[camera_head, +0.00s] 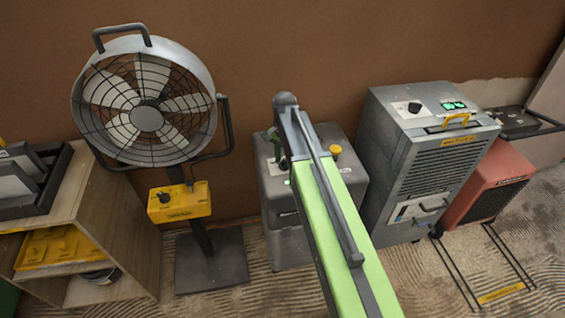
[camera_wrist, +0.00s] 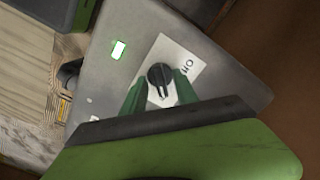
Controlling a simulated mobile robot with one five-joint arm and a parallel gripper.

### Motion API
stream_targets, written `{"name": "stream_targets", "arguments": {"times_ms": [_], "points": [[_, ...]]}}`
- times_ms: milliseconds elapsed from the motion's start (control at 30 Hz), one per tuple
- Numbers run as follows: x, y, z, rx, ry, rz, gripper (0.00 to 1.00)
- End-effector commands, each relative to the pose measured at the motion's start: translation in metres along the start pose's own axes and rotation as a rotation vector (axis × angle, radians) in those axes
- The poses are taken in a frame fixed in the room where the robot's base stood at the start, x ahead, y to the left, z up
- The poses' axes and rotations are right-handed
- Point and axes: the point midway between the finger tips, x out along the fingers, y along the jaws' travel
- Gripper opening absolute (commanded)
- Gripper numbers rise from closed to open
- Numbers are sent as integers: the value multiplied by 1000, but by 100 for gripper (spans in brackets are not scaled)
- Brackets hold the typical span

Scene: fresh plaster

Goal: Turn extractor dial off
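The dial (camera_wrist: 160,76) is a round black knob with a pale pointer mark, on a white label on a grey panel in the wrist view. The label's lettering is partly covered. My gripper (camera_wrist: 159,83) has its two green fingers on either side of the dial. Whether they touch it I cannot tell. A lit green display (camera_wrist: 118,50) is on the same panel.
A fan (camera_head: 146,118) with a yellow control box (camera_head: 179,202) stands to the left. A larger grey unit (camera_head: 432,165) with its own black knob stands close to the right. A yellow button (camera_head: 335,150) tops the grey box. A red unit (camera_head: 485,185) is farther right.

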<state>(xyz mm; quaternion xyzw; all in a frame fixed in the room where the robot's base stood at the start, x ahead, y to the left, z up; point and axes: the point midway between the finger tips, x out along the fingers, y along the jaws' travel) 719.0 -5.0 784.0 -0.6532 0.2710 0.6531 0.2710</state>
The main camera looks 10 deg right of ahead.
Motion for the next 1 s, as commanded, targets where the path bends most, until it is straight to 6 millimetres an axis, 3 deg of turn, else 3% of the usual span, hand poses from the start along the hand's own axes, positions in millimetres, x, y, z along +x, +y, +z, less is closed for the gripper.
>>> {"name": "stream_targets", "arguments": {"times_ms": [33, 300, 733, 1000], "points": [[0, 0, 0, 0, 0, 0, 34], [0, 0, 0, -1, 0, 0, 0], [0, -2, 2, -21, -2, -1, 0], [0, -1, 1, -154, -2, -1, 0]]}}
